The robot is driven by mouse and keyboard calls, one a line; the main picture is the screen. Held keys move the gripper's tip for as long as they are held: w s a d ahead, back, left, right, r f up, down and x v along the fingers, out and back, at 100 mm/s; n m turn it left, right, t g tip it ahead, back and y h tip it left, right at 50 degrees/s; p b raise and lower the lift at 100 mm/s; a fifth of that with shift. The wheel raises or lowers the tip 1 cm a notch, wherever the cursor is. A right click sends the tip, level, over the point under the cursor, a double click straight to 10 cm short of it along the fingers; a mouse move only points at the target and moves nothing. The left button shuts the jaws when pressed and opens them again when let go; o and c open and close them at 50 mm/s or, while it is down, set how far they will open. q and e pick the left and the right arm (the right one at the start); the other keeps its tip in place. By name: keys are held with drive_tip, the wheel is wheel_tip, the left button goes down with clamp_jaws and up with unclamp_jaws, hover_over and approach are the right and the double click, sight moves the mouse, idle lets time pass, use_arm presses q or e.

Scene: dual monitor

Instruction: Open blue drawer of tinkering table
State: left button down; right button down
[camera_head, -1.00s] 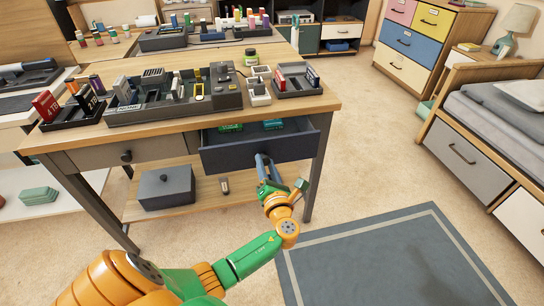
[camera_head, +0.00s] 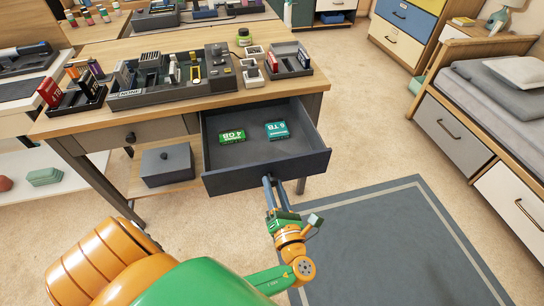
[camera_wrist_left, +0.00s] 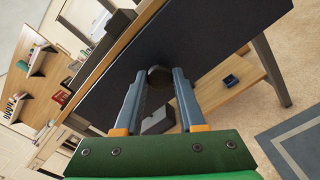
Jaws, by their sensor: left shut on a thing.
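The tinkering table (camera_head: 110,126) has a dark blue drawer (camera_head: 270,173) on its right side, and the drawer is pulled well out. Inside it lie a green box (camera_head: 232,136) marked 4 GB and a teal box (camera_head: 277,130) marked 6 TB. My left gripper (camera_head: 272,190) is at the drawer's front face. In the left wrist view, its two grey fingers (camera_wrist_left: 158,85) are closed on the round dark drawer knob (camera_wrist_left: 159,76). In the head view the knob is hidden behind the fingers. My right gripper is not in view.
A grey drawer (camera_head: 120,137) beside it is shut. A dark lidded box (camera_head: 167,166) sits on the lower shelf. The tabletop holds an organizer (camera_head: 170,95) and small trays. A bed (camera_head: 470,150) stands right; carpet between is free.

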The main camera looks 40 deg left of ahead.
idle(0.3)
use_arm(q)
drive_tip(key=c, duration=0.5)
unclamp_jaws()
drive_tip(key=shift+s+d, duration=0.1)
drive_tip(key=shift+d, duration=0.05)
drive_tip(key=v, duration=0.7)
